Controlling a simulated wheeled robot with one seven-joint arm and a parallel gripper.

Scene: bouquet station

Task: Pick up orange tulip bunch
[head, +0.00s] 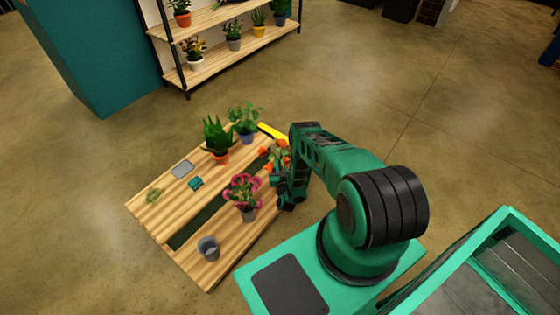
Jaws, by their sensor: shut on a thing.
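The orange tulip bunch (281,150) shows as orange-red blooms with some green at the right end of the wooden table (148,205). My gripper (277,182) is at the bunch, just below and beside its blooms, and is shut on it. My arm and gripper hide much of the stems and lower part. Whether the bunch touches the table cannot be told.
A pink flower pot (243,190), a grey bucket (208,248), a spiky plant in an orange pot (218,140) and a leafy plant in a blue pot (245,120) stand on the table. A teal block (195,183) and grey plate (182,169) lie left. A plant shelf (245,45) stands behind.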

